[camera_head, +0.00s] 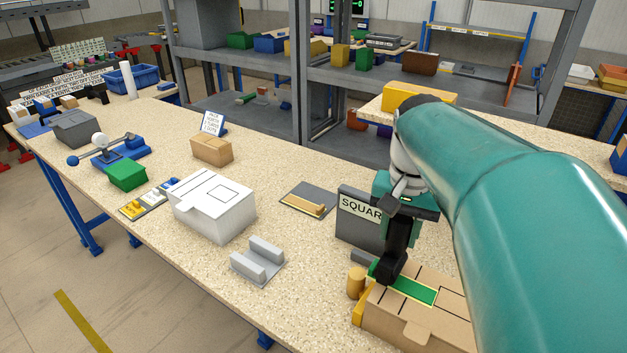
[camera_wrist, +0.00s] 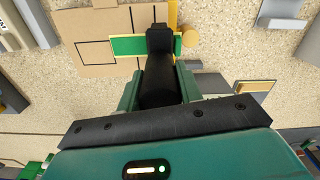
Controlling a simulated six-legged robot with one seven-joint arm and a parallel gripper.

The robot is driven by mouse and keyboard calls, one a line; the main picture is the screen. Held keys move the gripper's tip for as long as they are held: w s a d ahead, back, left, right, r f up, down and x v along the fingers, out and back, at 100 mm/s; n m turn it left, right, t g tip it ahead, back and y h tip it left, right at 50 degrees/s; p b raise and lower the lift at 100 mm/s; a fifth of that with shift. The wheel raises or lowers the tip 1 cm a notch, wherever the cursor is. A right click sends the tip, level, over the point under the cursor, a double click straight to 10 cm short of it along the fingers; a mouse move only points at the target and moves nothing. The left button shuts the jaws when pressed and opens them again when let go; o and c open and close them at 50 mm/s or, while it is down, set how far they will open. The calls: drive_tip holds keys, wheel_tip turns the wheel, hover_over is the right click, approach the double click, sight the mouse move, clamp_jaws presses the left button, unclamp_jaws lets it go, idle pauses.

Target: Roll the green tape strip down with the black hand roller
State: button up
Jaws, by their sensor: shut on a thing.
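The green tape strip (camera_head: 415,290) lies inside a yellow outline on top of a cardboard box (camera_head: 398,328). In the wrist view the strip (camera_wrist: 130,45) runs left to right. My gripper (camera_head: 398,232) is shut on the black hand roller (camera_head: 390,268), which points down at the strip's end near the wooden cylinder. In the wrist view the roller (camera_wrist: 158,80) sits between my gripper's green fingers (camera_wrist: 158,92), and its head covers the strip's right end. I cannot tell whether the roller touches the tape.
A wooden cylinder (camera_head: 356,281) stands beside the box edge. A dark panel lettered "SQUAR" (camera_head: 358,222) stands close behind the gripper. A grey grooved block (camera_head: 258,262), a white box (camera_head: 212,207) and a flat grey plate (camera_head: 309,200) lie to the left, with bare table between.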

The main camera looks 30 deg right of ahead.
sight(402, 217)
drive_tip(key=shift+f, duration=0.8)
idle(1.3)
drive_tip(key=shift+s+d+f, duration=0.1)
drive_tip(key=shift+s+d, duration=0.25)
drive_tip(key=shift+s, duration=0.55)
drive_tip(key=shift+s+d+r, duration=0.1)
drive_tip(key=shift+s+d, duration=0.3)
drive_tip(key=shift+s, duration=0.55)
drive_tip(key=shift+s+d+f, duration=0.1)
drive_tip(key=shift+s+d, duration=0.25)
drive_tip(key=shift+s, duration=0.55)
drive_tip(key=shift+w+a, duration=0.4)
drive_tip(key=shift+w, duration=0.55)
drive_tip(key=shift+w+a, duration=0.35)
drive_tip(key=shift+w, duration=0.55)
drive_tip(key=shift+w+a, duration=0.4)
drive_tip(key=shift+w, duration=0.55)
drive_tip(key=shift+r, duration=3.65)
